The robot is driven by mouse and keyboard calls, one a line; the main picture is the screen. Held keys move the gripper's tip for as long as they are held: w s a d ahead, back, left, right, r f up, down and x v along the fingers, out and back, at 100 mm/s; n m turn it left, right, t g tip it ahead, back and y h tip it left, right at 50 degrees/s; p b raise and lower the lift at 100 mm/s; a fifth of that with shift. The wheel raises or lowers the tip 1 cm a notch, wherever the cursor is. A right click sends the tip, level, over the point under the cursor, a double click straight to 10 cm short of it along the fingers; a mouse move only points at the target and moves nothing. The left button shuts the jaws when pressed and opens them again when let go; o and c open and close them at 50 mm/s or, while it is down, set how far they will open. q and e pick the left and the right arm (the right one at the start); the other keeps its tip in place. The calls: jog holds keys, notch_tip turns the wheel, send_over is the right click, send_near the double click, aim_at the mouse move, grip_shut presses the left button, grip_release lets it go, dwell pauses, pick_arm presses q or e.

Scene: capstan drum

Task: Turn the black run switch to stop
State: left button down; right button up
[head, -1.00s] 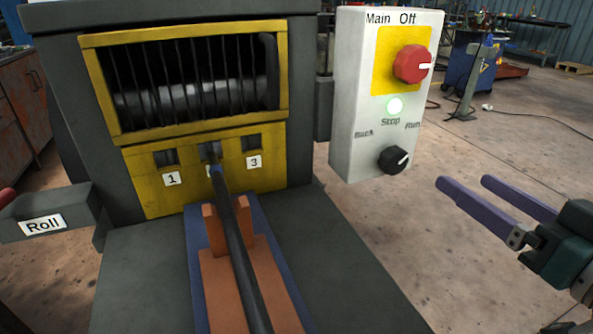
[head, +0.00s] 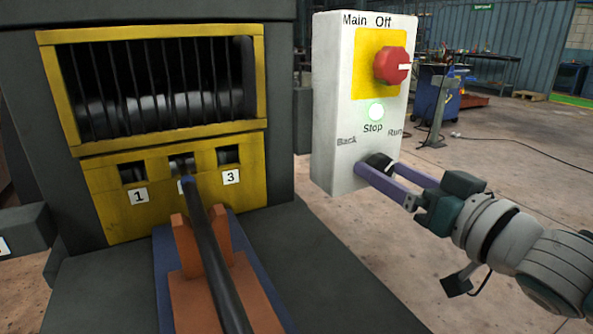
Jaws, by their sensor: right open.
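The black run switch (head: 379,161) is a small round knob low on the white control box (head: 336,115). The labels Back, Stop and Run (head: 395,133) arc above it. My right gripper (head: 377,169) reaches in from the right with its two purple fingers apart, one on each side of the knob. The near finger covers the knob's lower part, and I cannot tell whether the fingers touch it. The knob's pointer is mostly hidden, so its setting is not clear. My left gripper is not in view.
A red main switch (head: 392,66) sits on a yellow plate above, with a lit green lamp (head: 376,111) below it. A yellow-framed drum window (head: 160,85) and a black bar (head: 215,255) on an orange support (head: 188,250) are to the left.

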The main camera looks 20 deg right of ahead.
grip_shut()
dwell(0.8)
